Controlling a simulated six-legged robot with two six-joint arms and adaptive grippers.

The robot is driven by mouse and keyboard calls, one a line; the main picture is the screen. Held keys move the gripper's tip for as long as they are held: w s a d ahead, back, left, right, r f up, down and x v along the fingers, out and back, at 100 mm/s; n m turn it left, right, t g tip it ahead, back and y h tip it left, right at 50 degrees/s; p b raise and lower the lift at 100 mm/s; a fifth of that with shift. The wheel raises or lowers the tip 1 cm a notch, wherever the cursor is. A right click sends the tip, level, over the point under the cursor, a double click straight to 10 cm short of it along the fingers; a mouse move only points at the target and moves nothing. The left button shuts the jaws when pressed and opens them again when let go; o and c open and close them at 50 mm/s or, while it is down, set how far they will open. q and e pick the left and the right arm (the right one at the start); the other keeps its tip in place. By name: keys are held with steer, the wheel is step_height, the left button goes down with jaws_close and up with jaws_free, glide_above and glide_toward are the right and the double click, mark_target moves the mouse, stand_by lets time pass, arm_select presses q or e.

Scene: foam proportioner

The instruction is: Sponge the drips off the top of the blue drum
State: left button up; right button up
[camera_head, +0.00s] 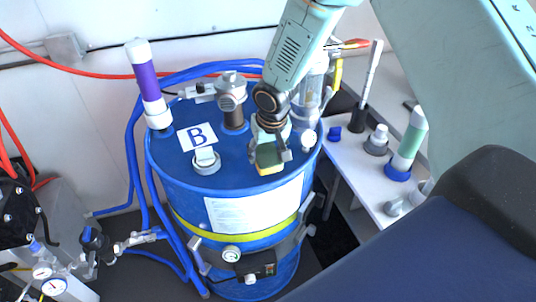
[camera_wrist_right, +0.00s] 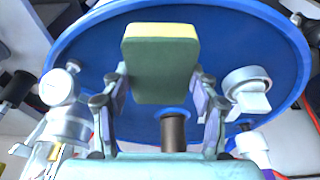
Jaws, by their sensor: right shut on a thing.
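The blue drum (camera_head: 178,170) stands upright in the middle of the head view, with a "B" label on its top. Its top fills much of the right wrist view (camera_wrist_right: 240,40). My right gripper (camera_head: 269,156) is over the front right part of the drum top. It is shut on a sponge (camera_head: 270,160) with a yellow layer and a dark green layer, also plain in the right wrist view (camera_wrist_right: 160,60). I cannot tell whether the sponge touches the drum top. I make out no drips on the top. My left gripper is not in view.
On the drum top stand a purple-banded cylinder (camera_head: 146,84), a grey pump fitting (camera_head: 232,98), a capped bung (camera_head: 206,160) and a clear container (camera_head: 308,92). A white side table (camera_head: 354,162) with bottles is at right. Blue hoses run along the drum's left side.

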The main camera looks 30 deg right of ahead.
steer(key=shift+w+r+p, duration=0.3)
steer(key=shift+r+p, duration=0.35)
steer(key=shift+r, duration=0.15)
steer(key=p+v, duration=0.3)
steer(key=v, duration=0.1)
steer(key=shift+w+d, duration=0.1)
steer(key=shift+w, duration=0.15)
steer(key=shift+w+f, duration=0.1)
steer(key=shift+w+d+f, duration=0.1)
steer(key=shift+s, duration=0.25)
